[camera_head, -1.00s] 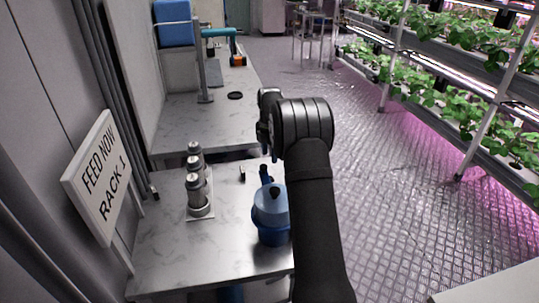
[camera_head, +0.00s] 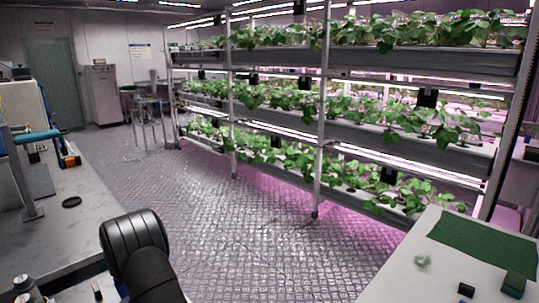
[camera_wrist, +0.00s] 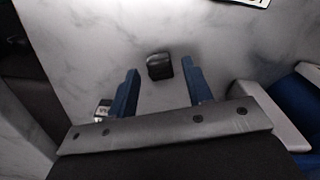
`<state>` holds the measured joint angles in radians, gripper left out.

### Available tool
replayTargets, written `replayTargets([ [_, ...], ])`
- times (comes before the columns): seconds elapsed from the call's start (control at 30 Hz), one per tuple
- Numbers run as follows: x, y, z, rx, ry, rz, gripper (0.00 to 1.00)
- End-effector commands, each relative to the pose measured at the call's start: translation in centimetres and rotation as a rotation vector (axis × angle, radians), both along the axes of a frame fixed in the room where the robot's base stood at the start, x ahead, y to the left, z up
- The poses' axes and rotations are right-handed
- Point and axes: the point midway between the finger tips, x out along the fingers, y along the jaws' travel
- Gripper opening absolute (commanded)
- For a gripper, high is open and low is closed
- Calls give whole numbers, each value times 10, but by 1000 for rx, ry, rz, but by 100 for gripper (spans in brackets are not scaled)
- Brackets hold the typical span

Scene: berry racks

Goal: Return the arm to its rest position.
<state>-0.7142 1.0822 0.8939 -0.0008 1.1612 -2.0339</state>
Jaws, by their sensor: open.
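My gripper (camera_wrist: 160,92) shows in the wrist view with its two blue fingers apart and nothing between them. Beyond the fingertips, a small black block (camera_wrist: 159,66) lies on a pale marbled surface (camera_wrist: 90,40); I cannot tell the gap to it. In the head view, a dark rounded link of my arm stands at the lower left, in front of the bench (camera_head: 60,215). The gripper itself is out of sight there.
A planted berry rack (camera_head: 330,130) runs along the right and back. A white table (camera_head: 400,272) with a green mat (camera_head: 485,245) and small dark blocks stands at the lower right. The patterned floor (camera_head: 240,220) between is clear. A blue part (camera_wrist: 292,105) lies right in the wrist view.

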Motion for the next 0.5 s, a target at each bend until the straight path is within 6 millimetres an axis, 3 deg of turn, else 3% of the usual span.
replayTargets([
  [0.2, 0, 0, 16, -1, 2, 0, 46],
  [0.5, -1, 0, 18, -2, 3, 0, 46],
])
